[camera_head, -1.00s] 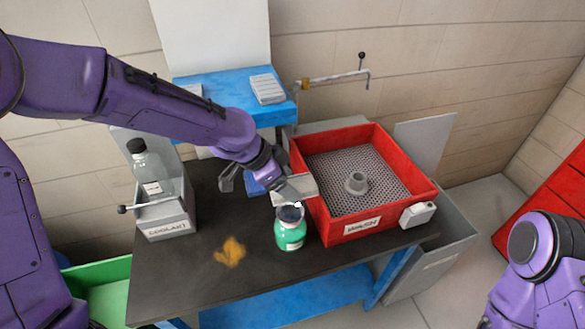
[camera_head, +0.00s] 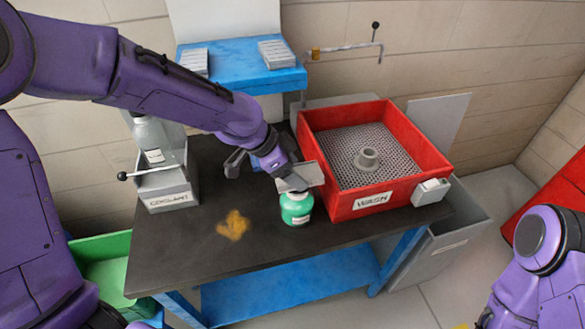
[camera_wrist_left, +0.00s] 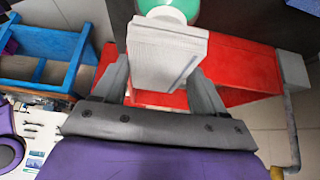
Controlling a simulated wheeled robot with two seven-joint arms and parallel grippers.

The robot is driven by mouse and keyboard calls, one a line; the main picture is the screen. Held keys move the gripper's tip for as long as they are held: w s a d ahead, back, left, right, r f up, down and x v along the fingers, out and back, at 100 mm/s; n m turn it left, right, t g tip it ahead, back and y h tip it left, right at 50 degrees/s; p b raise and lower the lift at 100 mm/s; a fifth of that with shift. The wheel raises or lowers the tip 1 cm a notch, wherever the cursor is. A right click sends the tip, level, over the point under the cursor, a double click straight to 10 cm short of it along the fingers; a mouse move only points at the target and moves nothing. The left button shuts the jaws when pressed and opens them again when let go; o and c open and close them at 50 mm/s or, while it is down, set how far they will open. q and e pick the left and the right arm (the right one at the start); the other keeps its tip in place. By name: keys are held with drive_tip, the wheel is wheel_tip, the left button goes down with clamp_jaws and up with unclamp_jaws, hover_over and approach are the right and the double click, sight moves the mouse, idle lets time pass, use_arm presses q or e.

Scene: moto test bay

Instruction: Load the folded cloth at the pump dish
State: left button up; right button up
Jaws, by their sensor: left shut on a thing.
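My left gripper (camera_head: 290,181) is shut on the folded cloth (camera_head: 305,175), a pale grey-white flat pad. In the left wrist view the cloth (camera_wrist_left: 167,52) sits between the two fingers of my left gripper (camera_wrist_left: 163,72) and sticks out past them. The green pump dish (camera_head: 296,209) stands on the dark bench, in front of the red wash tub. The cloth is over its top and hides it in the head view; I cannot tell whether they touch. The green body (camera_wrist_left: 182,8) shows just beyond the cloth in the left wrist view. My right gripper is out of view.
The red wash tub (camera_head: 372,203) stands close at the right of the dish. A grey coolant holder (camera_head: 172,195) with a bottle is at the left. The dark bench top (camera_head: 190,255) has a yellow-brown stain (camera_head: 233,225). A blue shelf (camera_head: 235,69) bears two pale stacks.

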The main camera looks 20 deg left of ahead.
use_arm(q)
drive_tip(key=shift+w, duration=0.15)
drive_tip(key=shift+f, duration=0.1)
drive_tip(key=shift+f+b, duration=0.65)
drive_tip(key=shift+f, duration=0.2)
idle(0.7)
drive_tip(key=shift+r, duration=0.15)
idle(0.4)
wheel_tip(320, 180, up, 7)
drive_tip(key=p, duration=0.7)
idle(0.5)
